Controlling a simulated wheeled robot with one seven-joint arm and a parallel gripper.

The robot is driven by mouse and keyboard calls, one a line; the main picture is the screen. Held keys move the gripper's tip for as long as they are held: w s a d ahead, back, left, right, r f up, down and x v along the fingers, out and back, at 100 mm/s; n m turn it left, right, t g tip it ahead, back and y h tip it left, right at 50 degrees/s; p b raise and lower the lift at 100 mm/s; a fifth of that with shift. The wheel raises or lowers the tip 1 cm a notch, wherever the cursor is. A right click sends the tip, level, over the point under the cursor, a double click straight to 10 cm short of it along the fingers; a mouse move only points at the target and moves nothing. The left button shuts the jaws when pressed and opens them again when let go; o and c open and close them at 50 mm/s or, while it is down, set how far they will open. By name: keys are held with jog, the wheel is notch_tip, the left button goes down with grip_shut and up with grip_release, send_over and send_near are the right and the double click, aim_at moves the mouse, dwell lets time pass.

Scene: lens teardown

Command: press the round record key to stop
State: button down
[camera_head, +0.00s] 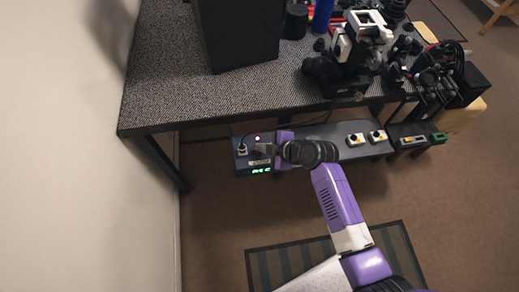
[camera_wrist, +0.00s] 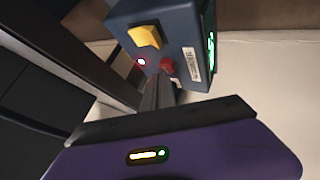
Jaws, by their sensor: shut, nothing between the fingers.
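The dark blue recorder box (camera_head: 241,163) stands on the low shelf, left of my arm. Its green display (camera_head: 262,171) seems to read "REC", and a red lamp (camera_head: 257,138) glows on it. In the wrist view the box (camera_wrist: 180,22) shows a round red key (camera_wrist: 167,65) beside the lit red lamp (camera_wrist: 141,62). My gripper (camera_wrist: 161,80) is shut and empty, its tips right at the lower edge of the red key. I cannot tell whether they touch it. In the head view my gripper (camera_head: 268,149) is over the box, partly hiding its top.
A yellow switch (camera_wrist: 145,36) sits on the box near the key. A dark table leg (camera_wrist: 70,50) is close on the left in the wrist view.

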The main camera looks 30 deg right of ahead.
jog(key=shift+f, duration=0.15)
jog(key=shift+r+p, duration=0.55)
jog(key=shift+r, duration=0.4)
notch_tip(320, 180, up, 6)
jog(key=p, duration=0.4)
jog(key=shift+p, duration=0.3)
dwell(0.4)
